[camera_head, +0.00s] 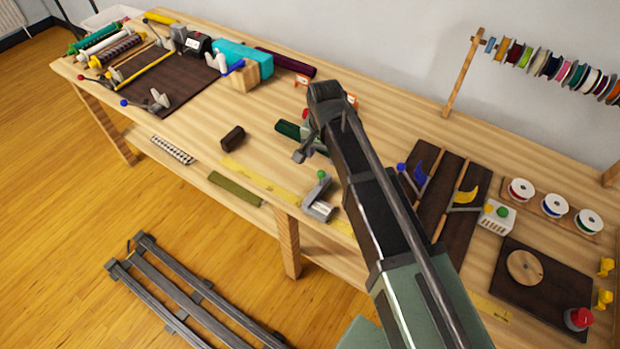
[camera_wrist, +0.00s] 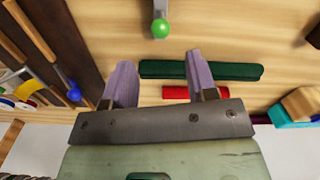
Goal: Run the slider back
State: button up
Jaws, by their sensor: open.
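I cannot tell for sure which part is the slider. Another green-ball lever (camera_head: 321,176) stands on a grey metal fitting (camera_head: 319,205) at the table's front edge. My gripper (camera_head: 305,151) is left of and above that fitting. In the wrist view my gripper (camera_wrist: 160,70) is open and empty, with the green ball (camera_wrist: 160,28) beyond the fingers and the blue ball (camera_wrist: 73,94) to the left.
A dark green bar (camera_wrist: 200,70) and a red bar (camera_wrist: 195,92) lie below the fingers. A dark brown block (camera_head: 232,138) is on bare wood to the left. Spools hang on a rack at the right.

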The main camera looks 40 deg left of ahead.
aim_at(321, 173)
notch_tip(321, 173, down, 11)
jog(key=b, duration=1)
jog(key=shift+b, duration=0.3)
jog(key=shift+r, duration=0.15)
grip_shut()
